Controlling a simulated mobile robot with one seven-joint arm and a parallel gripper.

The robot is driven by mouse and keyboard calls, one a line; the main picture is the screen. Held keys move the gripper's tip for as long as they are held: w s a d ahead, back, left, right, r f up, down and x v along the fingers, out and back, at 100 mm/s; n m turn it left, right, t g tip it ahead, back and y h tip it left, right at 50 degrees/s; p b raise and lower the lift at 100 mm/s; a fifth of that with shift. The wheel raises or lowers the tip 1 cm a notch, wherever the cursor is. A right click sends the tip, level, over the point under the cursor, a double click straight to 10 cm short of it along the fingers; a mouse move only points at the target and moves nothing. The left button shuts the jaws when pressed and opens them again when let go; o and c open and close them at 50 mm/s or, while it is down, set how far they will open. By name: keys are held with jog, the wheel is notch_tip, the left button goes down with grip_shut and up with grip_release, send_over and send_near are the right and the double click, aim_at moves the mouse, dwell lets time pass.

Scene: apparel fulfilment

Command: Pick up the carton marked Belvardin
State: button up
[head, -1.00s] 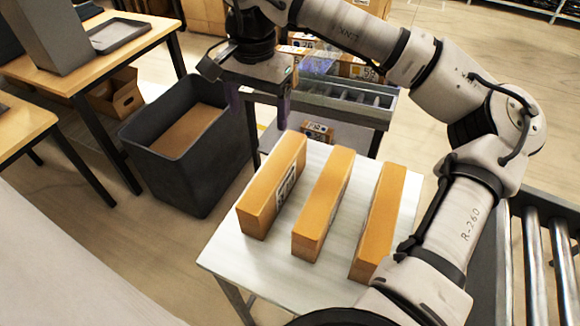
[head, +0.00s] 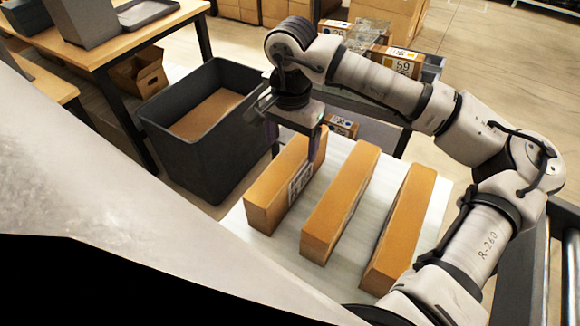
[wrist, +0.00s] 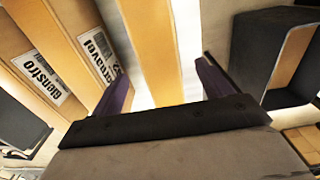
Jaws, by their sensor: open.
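Three orange-brown cartons stand side by side on a pale table: a left carton (head: 272,185), a middle carton (head: 342,205) and a right carton (head: 402,230). My gripper (head: 295,148) is open above the far end of the left carton. In the wrist view its purple fingers stand apart, with one carton (wrist: 150,50) in the gap between them. Beside it are labels reading "Glenstro" (wrist: 42,75) and, partly hidden, "navel" (wrist: 99,55). I cannot read the name Belvardin anywhere. The left carton's label is too small to read in the head view.
A dark open bin (head: 205,155) stands left of the table with brown cardboard inside. Behind the gripper is a grey cart carrying boxes (head: 395,62). A wooden desk (head: 120,45) is at the back left. A roller conveyor (head: 565,245) is at the right edge.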

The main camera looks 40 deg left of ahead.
jog(key=f, duration=0.1)
jog(key=f+p, duration=0.1)
jog(key=f, duration=0.1)
jog(key=f+p, duration=0.1)
jog(key=f, duration=0.1)
jog(key=shift+s, duration=0.3)
jog(key=shift+c, duration=0.5)
grip_shut()
